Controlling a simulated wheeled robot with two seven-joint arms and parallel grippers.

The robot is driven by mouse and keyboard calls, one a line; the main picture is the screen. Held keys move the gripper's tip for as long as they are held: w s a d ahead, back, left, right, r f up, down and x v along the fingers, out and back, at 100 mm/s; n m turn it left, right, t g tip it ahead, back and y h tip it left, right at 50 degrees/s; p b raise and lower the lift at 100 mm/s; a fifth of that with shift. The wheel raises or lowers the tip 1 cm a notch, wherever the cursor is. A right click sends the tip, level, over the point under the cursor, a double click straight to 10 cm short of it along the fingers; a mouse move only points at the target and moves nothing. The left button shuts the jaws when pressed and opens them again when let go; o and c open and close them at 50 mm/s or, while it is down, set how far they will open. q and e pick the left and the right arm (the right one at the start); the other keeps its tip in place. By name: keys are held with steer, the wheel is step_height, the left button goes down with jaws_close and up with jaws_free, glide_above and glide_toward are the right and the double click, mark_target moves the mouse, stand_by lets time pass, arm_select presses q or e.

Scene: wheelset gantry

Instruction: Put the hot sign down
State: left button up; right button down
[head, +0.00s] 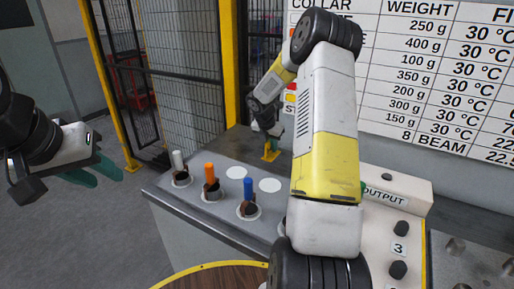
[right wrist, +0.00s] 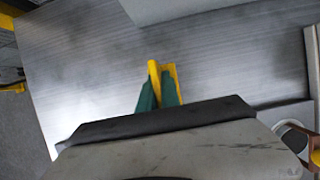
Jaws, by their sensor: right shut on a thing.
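The hot sign (head: 269,154) is a small yellow piece at the back of the grey console top, below my right gripper (head: 272,137). In the right wrist view, the green fingers of my right gripper (right wrist: 159,95) are shut on the yellow sign (right wrist: 154,73), over a bare grey metal surface. I cannot tell whether the sign touches the surface. Its lettering does not show. My left gripper (head: 95,172) is at the far left over the floor, its green fingers apart and empty.
The console top (head: 215,215) holds grey, orange (head: 210,174) and blue (head: 248,189) pegs in round holders, and white discs (head: 270,185). An OUTPUT box (head: 395,190) stands right. A yellow-posted mesh fence (head: 175,80) and wall chart (head: 430,80) are behind.

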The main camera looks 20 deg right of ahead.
mark_target(271, 153)
steer(key=shift+w+f, duration=0.1)
steer(key=shift+f, duration=1.7)
steer(key=c, duration=1.6)
jaws_free()
steer(key=shift+f, duration=0.1)
steer(key=shift+o, duration=0.2)
